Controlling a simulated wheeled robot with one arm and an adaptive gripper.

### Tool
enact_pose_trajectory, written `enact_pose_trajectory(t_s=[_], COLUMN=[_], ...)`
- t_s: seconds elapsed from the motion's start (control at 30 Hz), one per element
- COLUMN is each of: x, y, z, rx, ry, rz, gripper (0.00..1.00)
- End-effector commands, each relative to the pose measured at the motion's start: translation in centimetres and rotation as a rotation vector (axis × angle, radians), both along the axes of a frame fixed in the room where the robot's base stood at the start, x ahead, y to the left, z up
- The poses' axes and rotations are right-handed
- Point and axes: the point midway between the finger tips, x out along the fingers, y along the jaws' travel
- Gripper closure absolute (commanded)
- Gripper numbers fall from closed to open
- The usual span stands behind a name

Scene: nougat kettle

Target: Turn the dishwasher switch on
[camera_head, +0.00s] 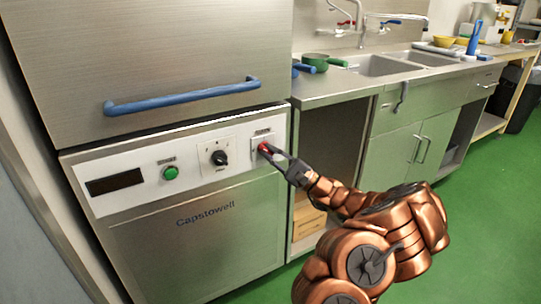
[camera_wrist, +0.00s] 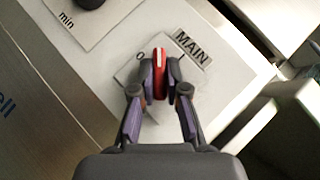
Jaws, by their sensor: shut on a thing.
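The dishwasher (camera_head: 190,235) stands at the left, with a white control panel (camera_head: 130,195) across its front. The red main switch (camera_head: 263,149) sits at the right end of that panel. In the wrist view the red switch (camera_wrist: 160,72) stands on a white plate, with the label "MAIN" beside it and a "0" mark at its left. My gripper (camera_wrist: 160,85) has its two fingers shut on the red switch, one on each side. In the head view my gripper (camera_head: 270,152) reaches the switch from the right and partly hides it.
A green button (camera_head: 170,173) and a black knob (camera_head: 219,158) sit left of the switch. A blue handle (camera_head: 182,97) crosses the hood above. An open shelf bay (camera_head: 325,150) and a sink counter (camera_head: 335,88) lie to the right. Green floor (camera_head: 475,210) is clear at right.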

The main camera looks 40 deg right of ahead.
Motion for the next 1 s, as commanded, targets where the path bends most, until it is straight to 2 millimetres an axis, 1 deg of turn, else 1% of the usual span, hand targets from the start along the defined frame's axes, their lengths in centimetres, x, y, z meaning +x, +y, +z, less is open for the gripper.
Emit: enact_pose_trajectory(t_s=[0.2, 0.6, 0.8, 1.0], x=[0.03, 0.04, 0.09, 0.05], y=[0.19, 0.49, 0.68, 0.65], z=[-0.15, 0.01, -0.17, -0.12], rx=[0.212, 0.571, 0.709, 0.797], ry=[-0.011, -0.046, -0.056, -0.069], rz=[0.001, 0.001, 0.001, 0.0], gripper=[1.0, 1.0, 1.0, 1.0])
